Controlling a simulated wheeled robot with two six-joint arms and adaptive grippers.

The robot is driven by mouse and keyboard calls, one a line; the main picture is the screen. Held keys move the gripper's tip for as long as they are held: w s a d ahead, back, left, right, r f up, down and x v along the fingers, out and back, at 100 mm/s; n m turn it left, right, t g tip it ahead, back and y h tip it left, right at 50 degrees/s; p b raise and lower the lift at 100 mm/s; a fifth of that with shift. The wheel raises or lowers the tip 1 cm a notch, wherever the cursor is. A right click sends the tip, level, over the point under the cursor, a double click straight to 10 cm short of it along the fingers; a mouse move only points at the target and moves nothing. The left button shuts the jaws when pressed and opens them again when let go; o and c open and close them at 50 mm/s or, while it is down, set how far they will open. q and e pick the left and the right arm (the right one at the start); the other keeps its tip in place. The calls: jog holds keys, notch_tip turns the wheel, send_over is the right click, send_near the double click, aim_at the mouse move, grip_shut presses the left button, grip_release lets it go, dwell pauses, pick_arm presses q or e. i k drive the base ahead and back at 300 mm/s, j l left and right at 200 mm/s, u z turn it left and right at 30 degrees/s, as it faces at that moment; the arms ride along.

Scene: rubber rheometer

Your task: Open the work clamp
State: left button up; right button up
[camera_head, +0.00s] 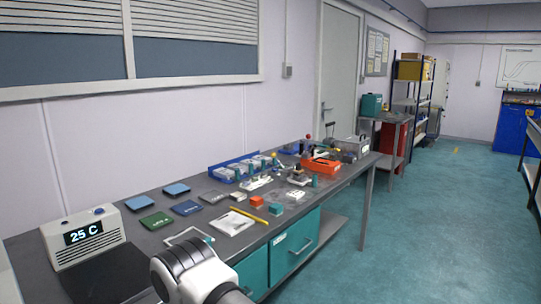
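Small clamp-like fixtures stand far along the grey workbench (140,200). One has a red ball knob (308,137) on an upright lever, and another has a yellow ball knob (273,154). A further small metal fixture (298,176) sits in front of them. They are too small to tell which is the work clamp or whether any is open. Neither of my grippers shows. A white and black link of my arm is at the bottom, over the near edge of the bench, well short of the fixtures.
A 25 C display box (84,238) stands at the near left. Coloured pads (155,221), a yellow pencil (250,216), a blue tray (233,167) and an orange-red box (320,165) lie on the bench. Teal drawers (293,245) are below. The floor at right is clear.

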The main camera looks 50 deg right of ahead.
aim_at(273, 154)
jog(key=l, duration=0.7)
jog(key=l+u, duration=0.1)
jog(key=l, duration=1.3)
jog(key=l+u, duration=0.1)
jog(key=l, duration=0.6)
jog(key=k+l+u, duration=0.1)
jog(key=l, duration=0.6)
jog(key=k+l, duration=0.1)
jog(key=l, duration=0.55)
jog(key=k+l+u, duration=0.1)
jog(key=l, duration=0.6)
jog(key=k+l, duration=0.1)
jog(key=l, duration=0.6)
